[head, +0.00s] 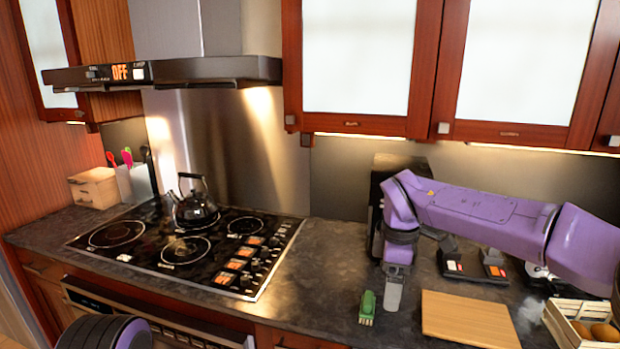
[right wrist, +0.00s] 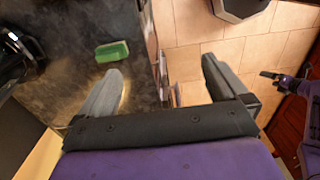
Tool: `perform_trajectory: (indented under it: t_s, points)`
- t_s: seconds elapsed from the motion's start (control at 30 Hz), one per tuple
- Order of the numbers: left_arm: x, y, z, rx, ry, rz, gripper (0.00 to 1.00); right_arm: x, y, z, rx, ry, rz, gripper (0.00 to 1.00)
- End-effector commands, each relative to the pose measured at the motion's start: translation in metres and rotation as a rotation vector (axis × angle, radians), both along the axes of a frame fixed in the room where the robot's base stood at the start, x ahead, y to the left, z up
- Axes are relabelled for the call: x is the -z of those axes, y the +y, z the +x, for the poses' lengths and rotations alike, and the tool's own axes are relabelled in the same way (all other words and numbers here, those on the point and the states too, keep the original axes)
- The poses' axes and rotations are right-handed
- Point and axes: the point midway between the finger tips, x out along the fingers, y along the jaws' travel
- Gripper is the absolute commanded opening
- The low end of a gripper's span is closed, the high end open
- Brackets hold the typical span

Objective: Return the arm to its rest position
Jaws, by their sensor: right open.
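My right arm (head: 470,210) is purple and reaches in from the right over the counter in the head view. Its gripper (head: 393,300) points down above the counter, just right of a small green sponge-like item (head: 367,308). In the right wrist view the two fingers of the right gripper (right wrist: 163,78) are spread wide with nothing between them. The green item (right wrist: 112,52) lies beyond the left finger, outside the jaws. A purple and dark part at the right edge of the right wrist view appears to be my left gripper (right wrist: 272,76); its jaws are too small to read.
A wooden board (head: 470,318) lies on the counter (head: 325,265) right of the gripper. A crate (head: 568,328) with round brown items stands at the far right. A kettle (head: 195,207) sits on the stove (head: 150,245). Wall cabinets (head: 430,70) hang above. The counter between stove and gripper is mostly clear.

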Motion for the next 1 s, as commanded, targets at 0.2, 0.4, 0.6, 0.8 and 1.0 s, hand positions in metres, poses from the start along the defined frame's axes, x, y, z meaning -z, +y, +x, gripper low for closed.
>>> perform_trajectory:
  t_s: [0.2, 0.4, 0.6, 0.8, 1.0]
  points:
    - [0.0, 0.0, 0.0, 0.0, -0.001, 0.001, 1.0, 0.0, -0.004, 0.007, -0.191, -0.033, -0.026, 1.0]
    - [0.0, 0.0, 0.0, 0.0, -0.001, 0.001, 1.0, 0.011, -0.018, 0.016, -0.485, -0.08, -0.161, 1.0]
    - [0.004, 0.0, 0.0, 0.0, 0.0, 0.0, 1.0, 0.056, -0.047, 0.022, -1.031, -0.02, -0.488, 1.0]
    - [0.026, 0.0, 0.0, 0.0, 0.0, 0.0, 1.0, 0.175, -0.074, 0.001, -1.966, 0.375, -0.911, 1.0]
    - [0.056, 0.0, 0.0, 0.0, 0.0, 0.0, 1.0, 0.328, -0.08, -0.09, 2.66, -0.829, 0.908, 1.0]
